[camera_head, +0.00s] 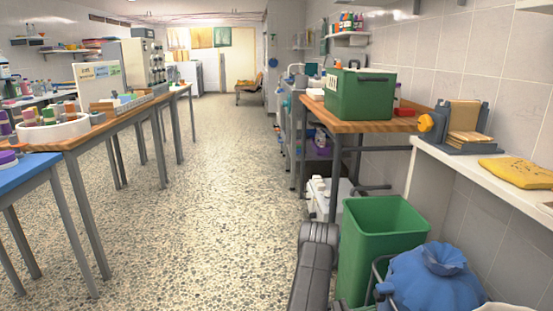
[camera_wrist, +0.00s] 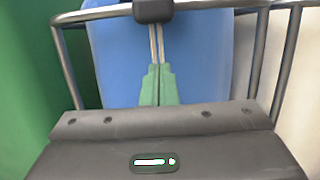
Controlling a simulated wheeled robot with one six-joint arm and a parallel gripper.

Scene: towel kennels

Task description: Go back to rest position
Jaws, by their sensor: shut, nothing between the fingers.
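My gripper (camera_wrist: 157,60) shows in the wrist view with its two narrow fingers together and nothing between them. It points toward a blue bag (camera_wrist: 205,65), in front of a metal rail (camera_wrist: 210,12) with a dark block on it. I cannot tell whether the fingertips touch the rail or the bag. In the head view the tied blue bag (camera_head: 432,285) stands at the lower right. My gripper is not visible there; a dark grey link of my arm shows at the bottom centre.
A green bin (camera_head: 375,250) stands beside the bag, close to my arm. A wooden table (camera_head: 370,126) carries a green box (camera_head: 360,97). A white shelf (camera_head: 480,172) juts out at right. A long table (camera_head: 110,131) stands at left. The speckled floor (camera_head: 215,170) between is clear.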

